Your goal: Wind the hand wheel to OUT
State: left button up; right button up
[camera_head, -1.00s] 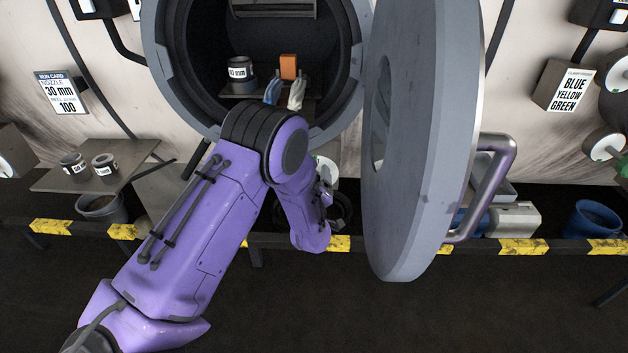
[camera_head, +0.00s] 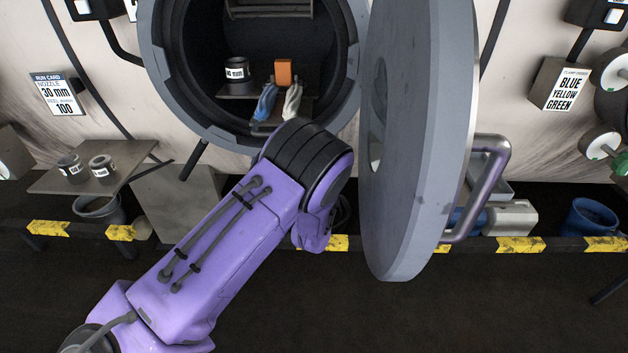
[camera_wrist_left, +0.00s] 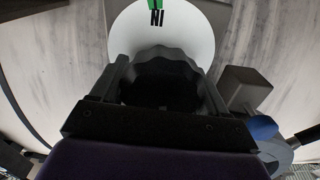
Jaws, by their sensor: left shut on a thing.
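In the left wrist view the hand wheel (camera_wrist_left: 165,88) is a dark, scalloped knob in front of a round white dial (camera_wrist_left: 190,45). The dial carries a green mark (camera_wrist_left: 154,4) and a label reading IN, upside down in this view, at the top. My left gripper (camera_wrist_left: 163,80) is shut on the hand wheel, one finger on each side. No OUT label shows. In the head view my purple left arm hides the hand wheel and the gripper. My right gripper is not in view.
The open round door (camera_head: 420,140) stands just right of my arm, with a bar handle (camera_head: 493,190). The round vessel (camera_head: 160,90) behind holds a dark pot (camera_head: 237,75), an orange block (camera_head: 283,72) and two gloves (camera_head: 291,100). A shelf (camera_head: 120,155) with two pots is at left.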

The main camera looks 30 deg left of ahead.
pick_arm(q)
jog(key=shift+s+d+f+m, duration=0.1)
jog(key=shift+f+m, duration=0.15)
jog(key=shift+m, duration=0.15)
jog(key=o, duration=1)
jog(key=shift+r, duration=0.1)
jog(key=shift+c, duration=0.2)
